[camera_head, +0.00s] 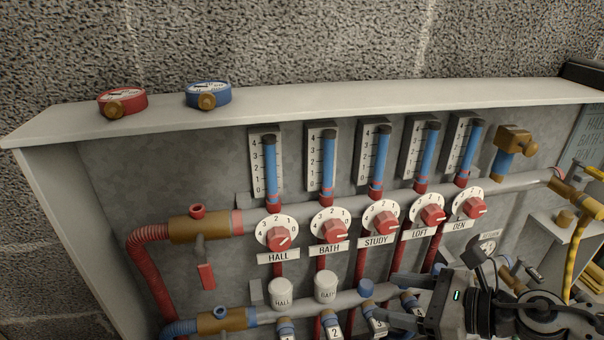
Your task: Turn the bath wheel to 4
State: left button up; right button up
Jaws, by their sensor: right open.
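The bath wheel (335,231) is a red knob on a round white dial, second from the left in a row of several like it. The label BATH (329,249) sits just below it. Digits show around the upper part of the dial; which one the knob points to is too small to tell. The bath flow tube (328,160), blue with a 0 to 4 scale, stands above it. My right gripper (398,301) is at the lower right, fingers pointing left, open and empty. It is below and right of the bath wheel, apart from it. My left gripper is not in view.
Red-knobbed wheels for hall (277,234), study (381,219), loft (429,214) and den (470,206) flank the bath wheel. White caps (281,294) sit on the lower pipe. Red and blue gauges (209,95) stand on the cabinet top. A yellow hose (577,255) hangs at right.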

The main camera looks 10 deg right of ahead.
aim_at(334, 230)
jog(key=k, duration=1)
